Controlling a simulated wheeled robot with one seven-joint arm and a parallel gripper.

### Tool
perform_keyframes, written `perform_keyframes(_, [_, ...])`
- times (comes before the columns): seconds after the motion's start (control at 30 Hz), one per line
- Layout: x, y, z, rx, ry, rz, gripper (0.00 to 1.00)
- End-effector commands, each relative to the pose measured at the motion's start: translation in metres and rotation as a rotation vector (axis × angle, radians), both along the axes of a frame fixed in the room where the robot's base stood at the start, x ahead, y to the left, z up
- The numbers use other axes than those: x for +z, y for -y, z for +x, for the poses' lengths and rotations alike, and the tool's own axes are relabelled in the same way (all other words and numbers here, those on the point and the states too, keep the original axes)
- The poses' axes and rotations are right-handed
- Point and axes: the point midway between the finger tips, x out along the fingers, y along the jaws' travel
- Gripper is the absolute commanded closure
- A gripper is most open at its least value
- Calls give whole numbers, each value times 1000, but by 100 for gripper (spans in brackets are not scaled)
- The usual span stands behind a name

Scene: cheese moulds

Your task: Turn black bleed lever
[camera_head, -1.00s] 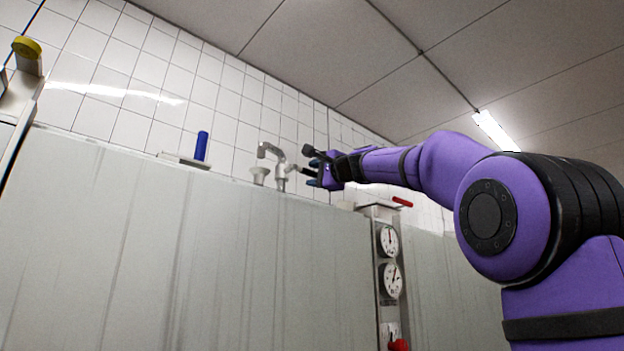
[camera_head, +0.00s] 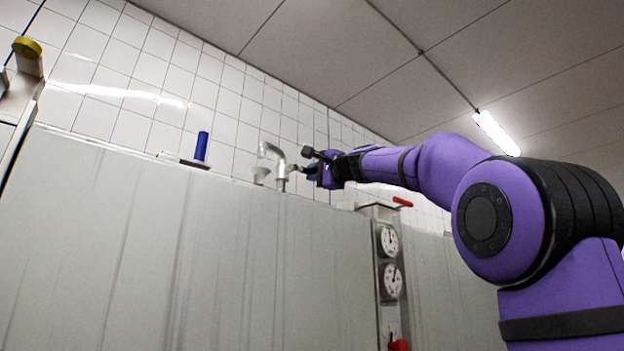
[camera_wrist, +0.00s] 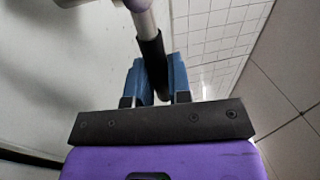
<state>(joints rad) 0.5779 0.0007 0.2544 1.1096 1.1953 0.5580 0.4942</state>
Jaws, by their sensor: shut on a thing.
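The black bleed lever (camera_wrist: 151,52) shows in the wrist view as a dark rod between the two blue fingers of my gripper (camera_wrist: 160,78). My gripper is shut on it. The lever joins a grey metal tap (camera_wrist: 143,20) at the top of that view. In the head view the tap (camera_head: 281,165) stands on top of the pale panel, its spout curving left above a small cup or funnel (camera_head: 261,175). A pale patch shows between spout and cup. My gripper (camera_head: 311,172) is just right of the tap, and the lever is mostly hidden there.
Below and right of my gripper, a gauge column (camera_head: 388,265) carries round dials and red handles (camera_head: 402,202). A blue upright cylinder (camera_head: 201,146) stands left of the tap. A yellow-topped fixture (camera_head: 28,48) is at far left. A tiled wall (camera_head: 130,90) rises behind.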

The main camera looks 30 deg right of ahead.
Motion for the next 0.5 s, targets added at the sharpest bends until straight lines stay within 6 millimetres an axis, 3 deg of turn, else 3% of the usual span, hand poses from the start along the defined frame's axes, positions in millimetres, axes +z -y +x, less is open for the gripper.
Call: perform_keyframes(0.5, [27,-7,-1,3,81,-407,100])
